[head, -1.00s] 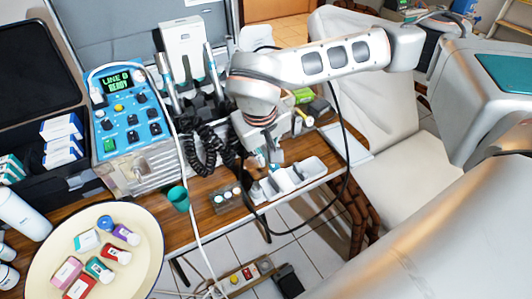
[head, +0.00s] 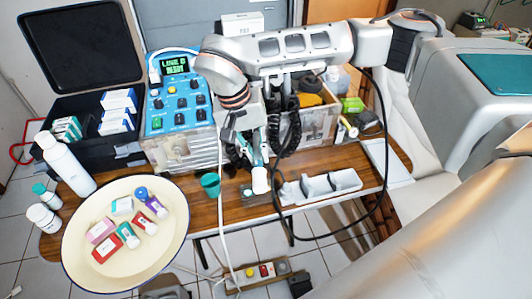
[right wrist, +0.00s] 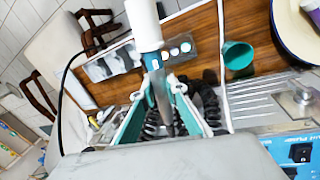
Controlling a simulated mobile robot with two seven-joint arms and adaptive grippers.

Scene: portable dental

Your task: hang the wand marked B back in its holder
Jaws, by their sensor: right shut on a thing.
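My right gripper (head: 256,150) is shut on a wand (head: 260,180) with a white end, held above the front part of the wooden table. In the right wrist view the wand's white end (right wrist: 143,22) points up and its grey shaft lies between the teal-edged fingers (right wrist: 160,92). No letter is readable on it. The wand holder is mostly hidden behind my right arm; a white box (head: 243,24) shows above the arm, with black coiled cords (head: 287,130) below. My left gripper is out of view.
A grey compartment tray (head: 320,187) lies to the right of the wand. A teal cup (head: 210,183) and a cream basin (head: 75,250) with small boxes stand left. A blue control unit (head: 180,103) is behind. A black hose loops around the tray.

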